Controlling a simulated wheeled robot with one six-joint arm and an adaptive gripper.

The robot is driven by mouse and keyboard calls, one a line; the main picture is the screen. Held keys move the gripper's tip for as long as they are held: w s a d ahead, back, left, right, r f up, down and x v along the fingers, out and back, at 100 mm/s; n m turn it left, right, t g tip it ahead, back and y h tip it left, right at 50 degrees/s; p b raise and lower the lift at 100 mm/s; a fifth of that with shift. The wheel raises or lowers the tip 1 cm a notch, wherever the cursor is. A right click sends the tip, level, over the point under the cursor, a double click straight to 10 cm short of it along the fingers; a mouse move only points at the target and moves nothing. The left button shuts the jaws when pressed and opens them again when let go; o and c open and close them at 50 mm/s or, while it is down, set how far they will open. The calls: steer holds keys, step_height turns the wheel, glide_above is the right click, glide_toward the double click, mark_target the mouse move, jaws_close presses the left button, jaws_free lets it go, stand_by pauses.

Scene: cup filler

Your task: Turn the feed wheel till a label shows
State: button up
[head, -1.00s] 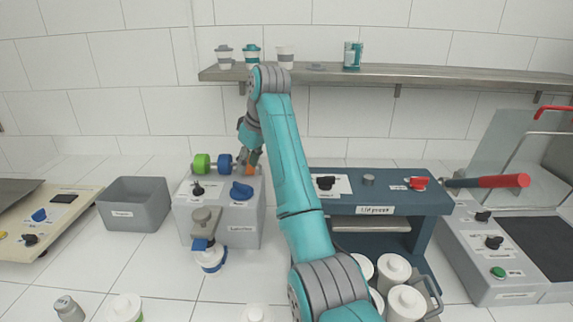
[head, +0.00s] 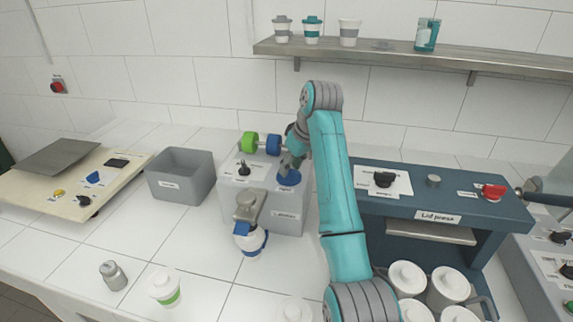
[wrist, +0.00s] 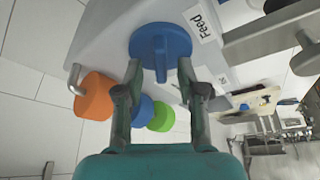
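The feed wheel (head: 289,178) is a blue round knob with a raised ridge, on the sloped face of a grey machine (head: 238,200). In the wrist view the wheel (wrist: 160,48) sits beside a "Feed" tag (wrist: 203,26). My gripper (wrist: 160,72) is open, its two fingers apart on either side of the ridge, close to the wheel. I cannot tell whether they touch it. In the head view my gripper (head: 288,166) is just above the wheel and partly hides it. A dispensing head (head: 250,205) projects from the machine's front, above a white cup with a blue band (head: 251,242).
Green (head: 249,142) and blue (head: 273,145) rolls sit on the machine's top; an orange roll (wrist: 95,95) shows in the wrist view. A black knob (head: 243,170) is left of the wheel. A grey bin (head: 181,177) stands left, the lid press (head: 440,207) right.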

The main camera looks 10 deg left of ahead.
steer(key=shift+a+f, duration=0.15)
steer(key=shift+f, duration=0.25)
jaws_close()
steer(key=shift+a+m, duration=0.1)
steer(key=shift+m, duration=0.3)
steer(key=m+t+h, duration=0.1)
steer(key=m, duration=0.2)
steer(key=shift+a+m, duration=0.1)
steer(key=shift+m, duration=0.3)
steer(key=m+h, duration=0.2)
steer(key=m, duration=0.2)
steer(key=shift+m+t, duration=0.3)
steer(key=shift+t, duration=0.1)
steer(key=m+h, duration=0.1)
steer(key=m, duration=0.3)
steer(key=shift+a+m+h, duration=0.15)
steer(key=shift+m+h, duration=0.15)
steer(key=shift+h, duration=0.1)
steer(key=m, duration=0.2)
steer(key=m+h, duration=0.1)
steer(key=m, duration=0.1)
steer(key=shift+m+g+h, duration=0.3)
steer(key=shift+g, duration=0.1)
